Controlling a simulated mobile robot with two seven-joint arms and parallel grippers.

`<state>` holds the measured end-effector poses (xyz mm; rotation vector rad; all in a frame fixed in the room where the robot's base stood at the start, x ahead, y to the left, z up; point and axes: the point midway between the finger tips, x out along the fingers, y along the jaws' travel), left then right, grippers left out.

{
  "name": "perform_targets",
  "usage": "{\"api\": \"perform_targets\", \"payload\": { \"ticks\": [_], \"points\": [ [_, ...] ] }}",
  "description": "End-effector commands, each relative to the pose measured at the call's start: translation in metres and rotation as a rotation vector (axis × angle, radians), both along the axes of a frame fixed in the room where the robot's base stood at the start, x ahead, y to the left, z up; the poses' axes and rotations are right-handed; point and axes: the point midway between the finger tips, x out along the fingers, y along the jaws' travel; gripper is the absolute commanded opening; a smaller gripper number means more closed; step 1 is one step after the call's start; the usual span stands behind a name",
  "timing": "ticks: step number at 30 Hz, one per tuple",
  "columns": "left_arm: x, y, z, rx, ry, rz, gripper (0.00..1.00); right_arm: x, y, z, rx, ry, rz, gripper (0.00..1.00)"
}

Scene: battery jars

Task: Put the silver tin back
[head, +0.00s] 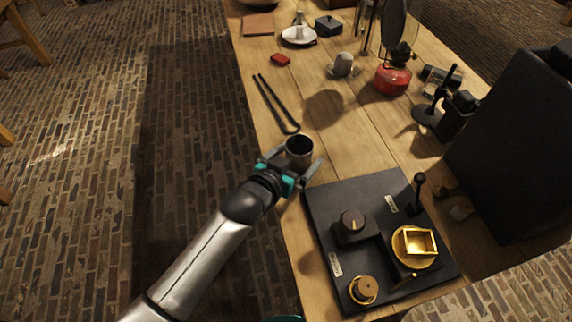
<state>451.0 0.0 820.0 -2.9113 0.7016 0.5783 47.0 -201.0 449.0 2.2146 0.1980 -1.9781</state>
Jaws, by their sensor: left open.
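The silver tin (299,148) stands upright on the wooden table near its left edge, just beyond the dark board, and its dark open top faces up. My left gripper (296,160) is open, with its two fingers on either side of the tin. I cannot tell whether the fingers touch it. The lower front of the tin is partly hidden by the gripper. My right gripper is not in view.
The dark board (320,200) holds a black knob, a brass box and a small brass-ringed jar. Black tongs (275,103) lie beyond the tin. A grey cup (343,65) and red lantern (393,79) stand farther back. A large black panel (520,150) rises at right.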

Motion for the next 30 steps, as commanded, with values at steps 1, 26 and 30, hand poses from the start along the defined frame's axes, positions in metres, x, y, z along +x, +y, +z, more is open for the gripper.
{"api": "perform_targets", "payload": {
  "ticks": [1,26,30],
  "points": [
    [-0.006,0.003,0.002,0.002,0.004,0.0,1.0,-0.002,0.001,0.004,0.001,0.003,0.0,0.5],
    [-0.096,0.05,0.044,0.001,0.002,0.001,1.0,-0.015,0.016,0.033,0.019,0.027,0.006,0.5],
    [-0.096,0.05,0.044,0.001,0.002,0.001,1.0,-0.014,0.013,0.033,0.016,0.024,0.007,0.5]
  ]
}}
